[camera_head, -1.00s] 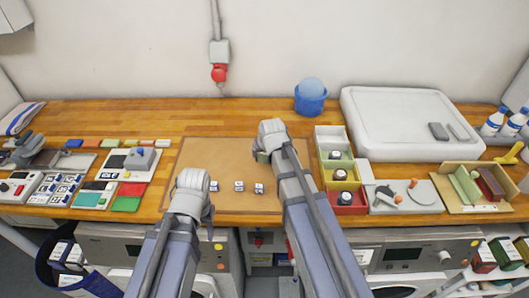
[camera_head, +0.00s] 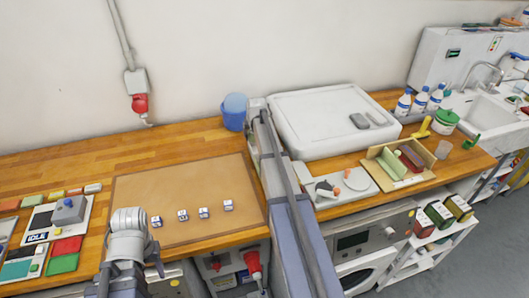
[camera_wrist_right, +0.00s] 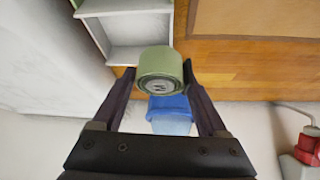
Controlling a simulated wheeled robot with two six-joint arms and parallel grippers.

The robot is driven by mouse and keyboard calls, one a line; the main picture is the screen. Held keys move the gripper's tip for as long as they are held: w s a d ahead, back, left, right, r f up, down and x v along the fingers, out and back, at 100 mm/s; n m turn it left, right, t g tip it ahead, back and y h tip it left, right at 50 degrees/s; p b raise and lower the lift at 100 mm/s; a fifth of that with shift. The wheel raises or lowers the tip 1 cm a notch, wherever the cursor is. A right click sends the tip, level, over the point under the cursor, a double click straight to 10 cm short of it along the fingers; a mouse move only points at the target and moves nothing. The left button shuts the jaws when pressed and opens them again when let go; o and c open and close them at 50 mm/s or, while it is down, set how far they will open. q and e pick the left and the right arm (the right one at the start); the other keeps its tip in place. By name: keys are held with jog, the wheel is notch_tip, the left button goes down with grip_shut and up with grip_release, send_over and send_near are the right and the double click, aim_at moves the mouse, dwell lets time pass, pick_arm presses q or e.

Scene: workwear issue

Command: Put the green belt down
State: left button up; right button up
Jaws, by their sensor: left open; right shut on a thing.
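The green belt (camera_wrist_right: 160,66) is a rolled-up green cylinder in the right wrist view. My right gripper (camera_wrist_right: 159,76) is shut on it, with one finger on each side. In the head view my right gripper (camera_head: 256,110) is above the back of the bench, right of the blue bucket, and my arm hides the belt there. In the wrist view a pale divided box (camera_wrist_right: 125,26) lies just beyond the belt; whether they touch I cannot tell. My left gripper (camera_head: 128,222) is open and empty at the front left edge of the brown mat (camera_head: 180,185).
Several small labelled cubes (camera_head: 183,215) stand in a row on the mat. A blue bucket (camera_head: 234,118) is at the back. A large white lidded case (camera_head: 325,115) and a cardboard tray (camera_head: 398,178) are to the right. Most of the mat is clear.

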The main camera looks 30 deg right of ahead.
jog(key=d, duration=0.6)
jog(key=shift+m, duration=0.3)
jog(key=f+b, duration=0.6)
jog(key=shift+w+a+f, duration=0.1)
jog(key=shift+w+a, duration=0.1)
jog(key=shift+w, duration=0.05)
jog(key=shift+f+b, duration=0.15)
jog(key=shift+b, duration=0.15)
notch_tip(320, 180, down, 3)
jog(key=b, duration=0.3)
jog(key=shift+f, duration=0.2)
jog(key=shift+f+b, duration=0.2)
jog(key=shift+b, duration=0.2)
jog(key=o, duration=1.6)
jog(key=shift+c, duration=0.2)
jog(key=shift+r, duration=0.15)
